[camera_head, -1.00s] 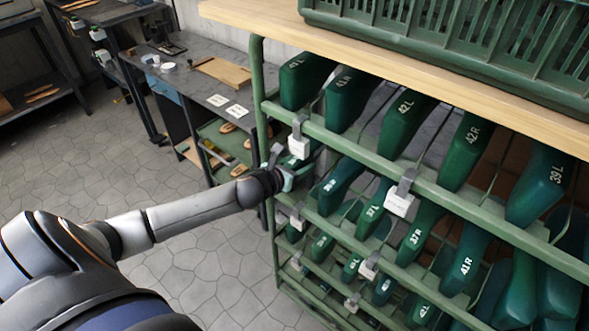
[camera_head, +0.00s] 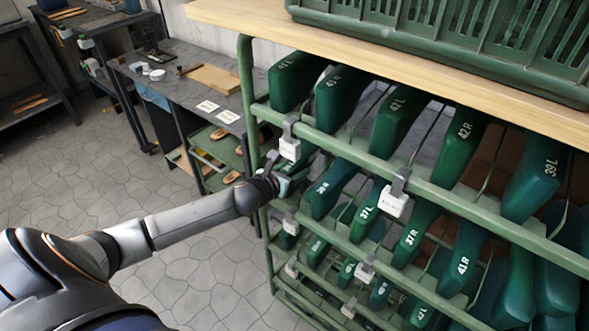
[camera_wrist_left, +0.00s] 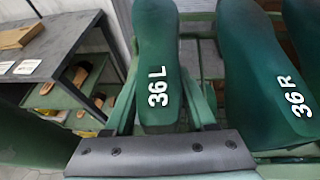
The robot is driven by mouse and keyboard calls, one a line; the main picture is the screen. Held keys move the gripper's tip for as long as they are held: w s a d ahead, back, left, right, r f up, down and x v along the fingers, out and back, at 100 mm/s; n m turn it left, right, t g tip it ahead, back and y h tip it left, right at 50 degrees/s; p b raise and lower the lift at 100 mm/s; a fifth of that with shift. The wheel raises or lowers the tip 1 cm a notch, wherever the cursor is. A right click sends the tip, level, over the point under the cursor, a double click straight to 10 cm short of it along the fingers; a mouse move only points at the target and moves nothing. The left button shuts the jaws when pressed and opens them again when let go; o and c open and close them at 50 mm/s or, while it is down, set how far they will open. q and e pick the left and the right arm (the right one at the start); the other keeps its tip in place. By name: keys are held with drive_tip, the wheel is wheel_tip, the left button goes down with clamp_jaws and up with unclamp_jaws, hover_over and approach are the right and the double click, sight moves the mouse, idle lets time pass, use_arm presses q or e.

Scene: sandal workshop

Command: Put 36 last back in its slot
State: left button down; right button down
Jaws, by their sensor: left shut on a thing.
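The 36 L last (camera_wrist_left: 157,45) is green with white lettering and fills the upper middle of the left wrist view. My left gripper (camera_head: 281,184) is shut on it at the left end of the rack's second row. In the head view the gripper and a rail largely hide this last. The 36 R last (camera_wrist_left: 270,75) stands to its right, a narrow gap apart. It also shows in the head view (camera_head: 328,190). I cannot tell whether the 36 L last rests fully on its slot's rails. My right gripper is not in view.
The green rack (camera_head: 370,160) holds several rows of green lasts, with hanging white tags (camera_head: 394,203). A green crate (camera_head: 450,45) stands on its wooden top (camera_head: 350,55). A workbench (camera_head: 190,95) with shelves of sandals stands behind left. The tiled floor (camera_head: 110,190) is clear.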

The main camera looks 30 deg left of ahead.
use_arm(q)
drive_tip(key=shift+f, duration=0.25)
idle(0.5)
drive_tip(key=shift+c, duration=2.3)
unclamp_jaws()
drive_tip(key=o, duration=0.3)
drive_tip(key=shift+f, duration=0.15)
drive_tip(key=shift+s, duration=0.15)
drive_tip(key=v, duration=1.2)
drive_tip(key=shift+s, duration=0.1)
